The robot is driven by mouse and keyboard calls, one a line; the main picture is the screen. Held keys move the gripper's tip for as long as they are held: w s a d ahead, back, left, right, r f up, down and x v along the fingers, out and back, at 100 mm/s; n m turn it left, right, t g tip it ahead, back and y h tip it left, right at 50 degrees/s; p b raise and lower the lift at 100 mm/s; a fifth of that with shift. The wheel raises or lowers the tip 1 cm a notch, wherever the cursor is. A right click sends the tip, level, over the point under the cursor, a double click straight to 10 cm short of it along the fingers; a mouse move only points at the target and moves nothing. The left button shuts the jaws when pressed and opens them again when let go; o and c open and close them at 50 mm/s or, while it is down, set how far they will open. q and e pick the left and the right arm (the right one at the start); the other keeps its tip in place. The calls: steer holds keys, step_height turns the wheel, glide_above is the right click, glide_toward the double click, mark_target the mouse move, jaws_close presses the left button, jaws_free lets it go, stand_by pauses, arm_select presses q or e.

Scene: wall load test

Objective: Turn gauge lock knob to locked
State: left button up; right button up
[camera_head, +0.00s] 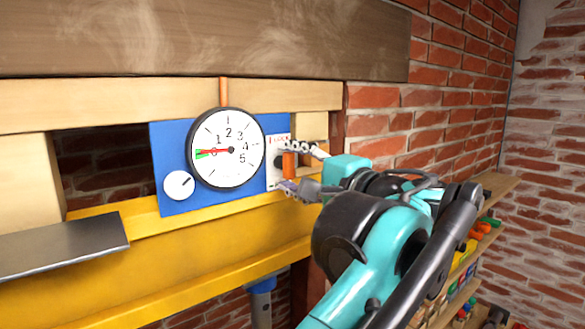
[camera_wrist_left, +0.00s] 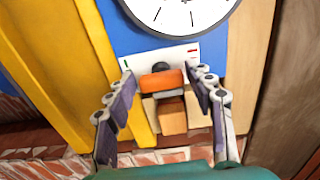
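The gauge lock knob (camera_head: 289,164) is an orange bar on a dark hub, on a white label plate (camera_head: 272,180) marked LOCK. In the left wrist view the knob (camera_wrist_left: 162,80) lies crosswise between the fingers, and the plate (camera_wrist_left: 180,54) has a red mark at right and a green one at left. My left gripper (camera_head: 284,167) is open, one finger above the knob and one below in the head view. In the left wrist view the gripper (camera_wrist_left: 163,75) shows gaps on both sides of the knob. My right gripper is not seen.
A round white gauge (camera_head: 228,149) and small white dial (camera_head: 178,185) sit on a blue panel (camera_head: 165,142) beside the plate. A yellow beam (camera_head: 200,246) runs below, a dark plate (camera_head: 60,249) sticks out at left. Shelves with small items stand at right.

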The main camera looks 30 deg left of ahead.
arm_select(q)
steer(key=shift+o, duration=0.2)
steer(key=shift+d, duration=0.1)
steer(key=v, duration=1.2)
steer(key=shift+f, duration=0.1)
steer(key=a+f+g+h+b, duration=0.1)
steer(key=a+f+h+b, duration=0.35)
steer(key=f, duration=1.05)
steer(key=s+f+h+b, duration=0.1)
steer(key=f+b, duration=0.7)
steer(key=f, duration=0.7)
steer(key=a+f+g+h+b, duration=0.15)
steer(key=f+b, duration=0.45)
steer(key=f, duration=0.9)
steer(key=s+d+f+n+t+h+b, duration=0.1)
steer(key=f+h+b, duration=0.3)
steer(key=f+b, duration=0.6)
steer(key=s+d+f+n+t+h+b, duration=0.1)
steer(key=f+b, duration=1)
steer(key=f, duration=2.4)
steer(key=s+d+n+h, duration=0.2)
steer(key=s+d+h, duration=0.1)
steer(key=h, duration=0.1)
steer(key=shift+t+h, duration=0.3)
steer(key=shift+t, duration=0.05)
steer(key=shift+d, duration=0.1)
